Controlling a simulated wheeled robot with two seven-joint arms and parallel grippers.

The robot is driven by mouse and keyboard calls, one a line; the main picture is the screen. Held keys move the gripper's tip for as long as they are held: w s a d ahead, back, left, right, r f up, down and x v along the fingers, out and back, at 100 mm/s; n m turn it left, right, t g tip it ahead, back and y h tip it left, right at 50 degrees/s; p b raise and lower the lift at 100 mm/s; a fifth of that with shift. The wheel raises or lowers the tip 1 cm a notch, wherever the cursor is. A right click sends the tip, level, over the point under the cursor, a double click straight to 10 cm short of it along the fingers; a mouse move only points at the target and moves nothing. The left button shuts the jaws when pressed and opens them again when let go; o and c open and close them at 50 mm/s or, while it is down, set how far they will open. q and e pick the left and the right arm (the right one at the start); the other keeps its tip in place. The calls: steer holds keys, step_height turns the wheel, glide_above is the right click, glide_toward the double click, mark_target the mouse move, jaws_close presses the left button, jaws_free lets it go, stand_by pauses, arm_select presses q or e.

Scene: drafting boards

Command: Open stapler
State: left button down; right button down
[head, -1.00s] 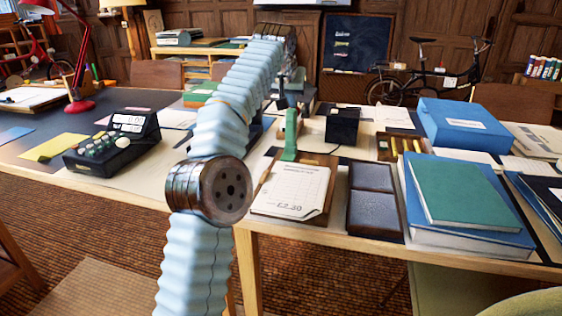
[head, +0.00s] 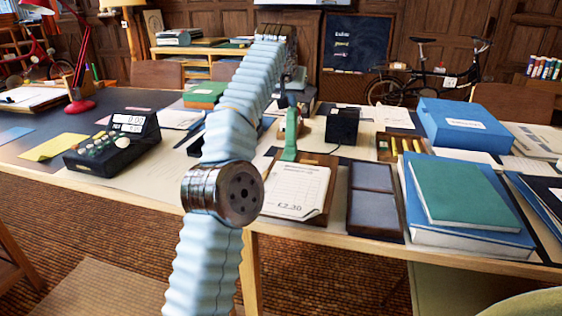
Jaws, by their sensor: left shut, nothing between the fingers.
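A slim green stapler (head: 289,146) lies on the desk just behind the clipboard, pointing away from me. Its far end is small and partly covered, so I cannot tell how far its top is raised. My left arm rises through the middle of the head view and bends down beyond the stapler. My left gripper (head: 291,102) is shut and empty at the stapler's far end. I cannot tell whether it touches the stapler. My right gripper is not in view.
A clipboard (head: 297,190) with a priced sheet lies in front of the stapler. A dark two-panel tray (head: 375,200), blue folders (head: 462,237) and a blue box (head: 465,126) stand right. A black register (head: 112,150) stands left. A dark box (head: 342,127) is close right of the stapler.

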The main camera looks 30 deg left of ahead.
arm_select(q)
steer(key=v, duration=0.7)
steer(key=shift+s, duration=0.25)
steer(key=shift+f, duration=0.15)
stand_by(0.4)
